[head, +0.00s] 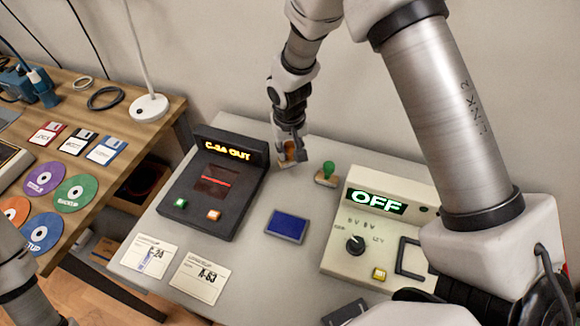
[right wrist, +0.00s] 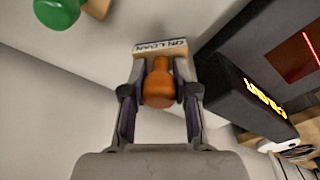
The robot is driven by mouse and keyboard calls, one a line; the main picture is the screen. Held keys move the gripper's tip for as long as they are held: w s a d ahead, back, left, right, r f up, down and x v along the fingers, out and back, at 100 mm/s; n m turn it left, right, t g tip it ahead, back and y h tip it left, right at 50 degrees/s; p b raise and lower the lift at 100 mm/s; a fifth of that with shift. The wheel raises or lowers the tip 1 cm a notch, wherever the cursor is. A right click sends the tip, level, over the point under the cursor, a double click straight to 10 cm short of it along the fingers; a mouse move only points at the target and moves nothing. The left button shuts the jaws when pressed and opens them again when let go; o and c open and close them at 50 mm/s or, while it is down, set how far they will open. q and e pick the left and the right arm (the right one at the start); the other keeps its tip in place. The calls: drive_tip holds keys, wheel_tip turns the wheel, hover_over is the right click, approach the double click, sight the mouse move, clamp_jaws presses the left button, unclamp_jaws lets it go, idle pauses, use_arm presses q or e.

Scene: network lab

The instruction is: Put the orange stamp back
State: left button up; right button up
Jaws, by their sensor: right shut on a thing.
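The orange stamp (right wrist: 158,88) is between the fingers of my right gripper (right wrist: 160,95), which is shut on its handle. Its wooden base (right wrist: 160,48) reads "ON LOAN" in the right wrist view. In the head view the orange stamp (head: 290,150) shows small, partly hidden by my right gripper (head: 295,148), near the back of the white table. I cannot tell whether its base touches the table. A green stamp (head: 328,171) stands on the table to its right and also shows in the right wrist view (right wrist: 58,12). My left gripper is not in view.
A dark device (head: 225,160) reading "C-2A OUT" stands close to the left of the orange stamp. A blue ink pad (head: 286,226) lies in front. A pale device (head: 345,250) reading "OFF" stands at right. Two cards (head: 200,277) lie front left. White table (head: 265,270) is bare around the pad.

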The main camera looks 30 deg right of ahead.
sight(290, 159)
wheel_tip(290, 159, down, 4)
drive_tip(key=b, duration=0.3)
drive_tip(key=shift+d+r, duration=0.1)
drive_tip(key=shift+r, duration=0.05)
drive_tip(key=shift+w+r, duration=0.1)
drive_tip(key=shift+r, duration=0.1)
drive_tip(key=shift+f, duration=0.15)
drive_tip(key=o, duration=0.9)
drive_tip(key=shift+r, duration=0.35)
drive_tip(key=r, duration=0.4)
drive_tip(key=s+r, duration=0.1)
drive_tip(key=r, duration=0.6)
drive_tip(key=shift+s+a+r+p, duration=0.2)
drive_tip(key=shift+a+r+p, duration=0.1)
drive_tip(key=shift+a, duration=0.1)
